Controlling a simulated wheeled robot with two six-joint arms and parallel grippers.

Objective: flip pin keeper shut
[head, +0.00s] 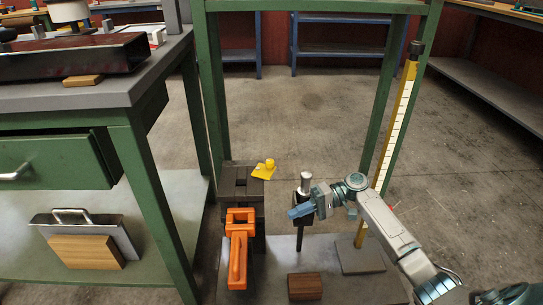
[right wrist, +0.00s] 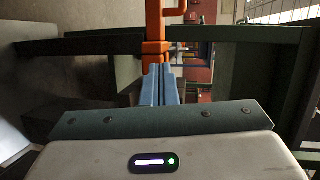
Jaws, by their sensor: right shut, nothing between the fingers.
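My right gripper (head: 290,214) comes in from the right with its blue fingers shut and empty, pointing left. A yellow piece with a knob (head: 265,169) sits at the back of the dark block (head: 241,187). Which coloured part is the pin keeper is not clear. My left gripper is not in view.
A dark post with a silver top (head: 305,185) stands behind the gripper. A yellow scale post (head: 400,110) rises on a grey base at the right. A brown wood block (head: 305,286) lies in front. A green-framed workbench (head: 130,100) stands at the left.

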